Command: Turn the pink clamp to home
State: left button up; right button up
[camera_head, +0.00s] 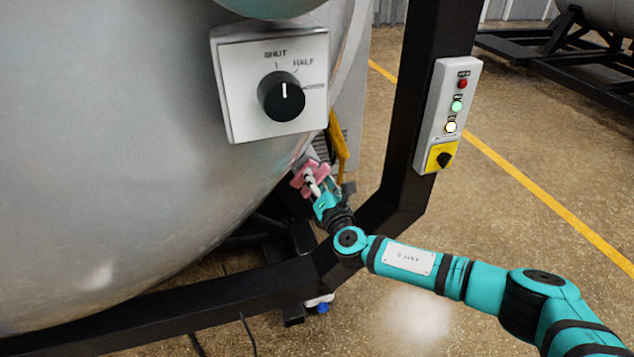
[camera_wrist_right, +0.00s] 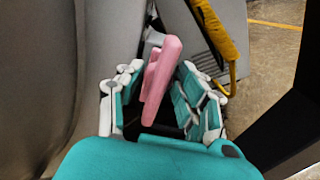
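The pink clamp (camera_head: 309,178) sits low on the right side of the big grey vessel, below the dial box. In the right wrist view the pink clamp (camera_wrist_right: 157,80) stands up, slightly tilted, between the fingers of my right gripper (camera_wrist_right: 160,103). Gaps show on both sides of it, so the fingers are open around it without visible contact. In the head view my right gripper (camera_head: 322,186) reaches the clamp from the lower right and partly covers it. My left gripper is not in view.
A dial box (camera_head: 272,86) marked SHUT and HALF is on the vessel (camera_head: 110,150). A yellow handle (camera_head: 338,150) is just right of the clamp. A black frame (camera_head: 240,300) runs below, and its post carries a button panel (camera_head: 448,115). Open floor lies to the right.

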jog(key=shift+w, duration=0.15)
grip_shut()
dwell(0.4)
